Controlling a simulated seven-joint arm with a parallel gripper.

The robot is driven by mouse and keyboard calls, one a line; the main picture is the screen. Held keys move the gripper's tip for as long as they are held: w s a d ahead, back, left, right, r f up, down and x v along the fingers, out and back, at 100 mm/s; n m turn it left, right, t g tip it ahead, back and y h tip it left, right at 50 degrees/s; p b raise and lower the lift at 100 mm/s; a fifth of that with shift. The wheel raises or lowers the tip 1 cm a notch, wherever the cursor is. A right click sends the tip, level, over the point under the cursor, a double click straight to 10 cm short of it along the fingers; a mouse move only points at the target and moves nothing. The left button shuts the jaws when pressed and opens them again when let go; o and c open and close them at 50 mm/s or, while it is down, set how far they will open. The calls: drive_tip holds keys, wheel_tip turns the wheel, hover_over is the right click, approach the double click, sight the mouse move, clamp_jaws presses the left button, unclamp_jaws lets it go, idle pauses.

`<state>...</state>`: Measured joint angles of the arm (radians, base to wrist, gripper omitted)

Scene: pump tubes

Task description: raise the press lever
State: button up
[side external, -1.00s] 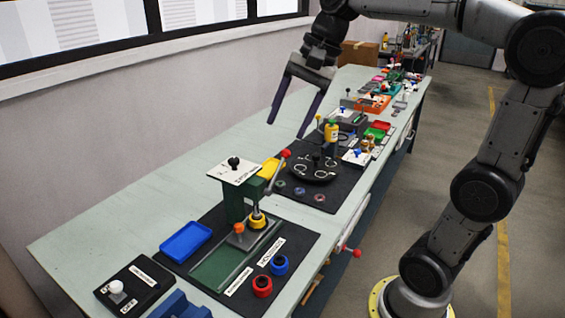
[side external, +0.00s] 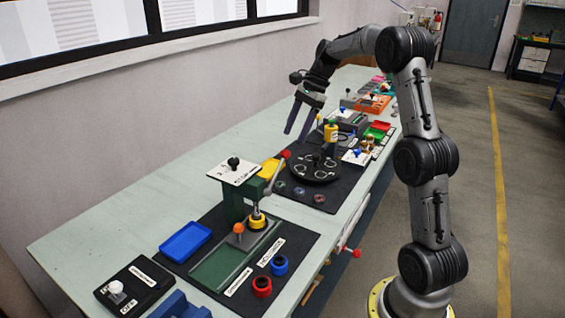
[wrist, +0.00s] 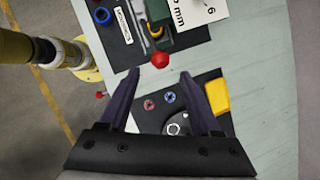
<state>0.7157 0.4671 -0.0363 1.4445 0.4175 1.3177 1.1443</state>
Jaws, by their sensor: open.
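The green press (side external: 234,202) stands on a dark mat with a white card on top. Its lever (side external: 275,175) is a grey rod slanting up to the right, ending in a red ball knob (side external: 285,154). My gripper (side external: 295,137) is open and empty, with its fingers pointing down, and appears above and beyond the knob in the side view. In the wrist view the red knob (wrist: 160,59) shows just past the fingertips of my gripper (wrist: 160,72), roughly centred between them. I see no contact.
A black round turntable (side external: 314,168) and a yellow bottle (side external: 330,132) stand behind the press. A yellow tray (side external: 268,170) and a blue tray (side external: 186,240) lie nearby. Red (side external: 262,286) and blue (side external: 279,264) rings lie in front. The bench's left strip is clear.

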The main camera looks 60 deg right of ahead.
sight(286, 153)
drive_tip(key=x, duration=1)
drive_tip(key=shift+f, duration=0.15)
clamp_jaws()
idle(1.0)
